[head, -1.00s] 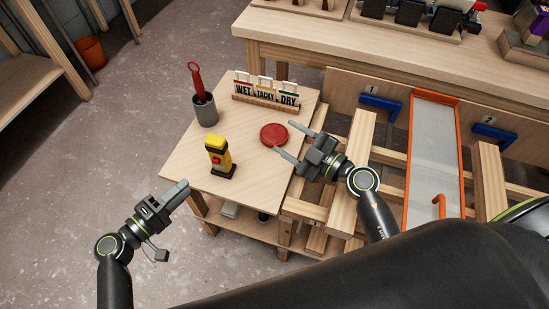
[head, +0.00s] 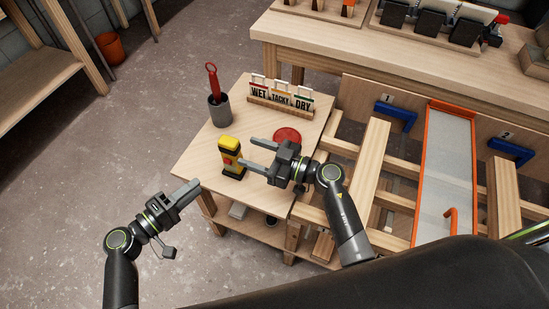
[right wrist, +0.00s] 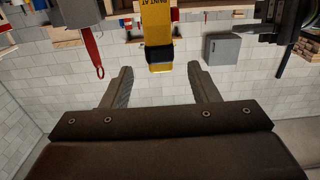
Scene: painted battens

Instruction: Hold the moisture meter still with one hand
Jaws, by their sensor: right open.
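The moisture meter (head: 230,155), yellow and black with a red spot, stands upright on the small wooden table (head: 200,165). My right gripper (head: 248,152) is open and empty just to the right of it, with its fingers pointing at it. In the right wrist view the meter (right wrist: 158,45) shows upside down, beyond the gap between the two fingertips (right wrist: 165,85). It does not look gripped. My left gripper (head: 192,192) is off the table's near left edge, apart from the meter; its fingers overlap in view, so its opening is unclear.
A grey cup (head: 220,111) with a red-handled tool stands behind the meter. A rack of WET, TACKY and DRY cards (head: 281,101) is at the back. A red disc (head: 287,135) lies behind my right gripper. A slatted frame (head: 372,170) stands at the right.

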